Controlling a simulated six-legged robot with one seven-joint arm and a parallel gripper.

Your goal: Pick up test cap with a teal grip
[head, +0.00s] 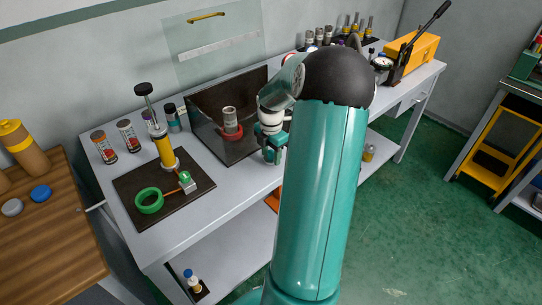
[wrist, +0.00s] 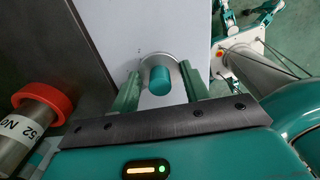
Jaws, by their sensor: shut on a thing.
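The test cap (wrist: 160,80) shows in the wrist view as a teal round grip on a pale grey disc. It sits between the two green fingers of my gripper (wrist: 158,88), which are shut on it. In the head view my gripper (head: 272,150) is over the near edge of the grey bench, right of the dark tray. The cap cannot be made out there, as my gripper and arm cover that spot. I cannot tell whether the cap is clear of the bench.
A grey pipe with a red collar (head: 231,127) stands in the dark-backed tray (head: 205,132); it shows close on the left in the wrist view (wrist: 35,115). A yellow pump (head: 164,148) and green ring (head: 149,201) are on the left mat. A yellow press (head: 412,52) stands far right.

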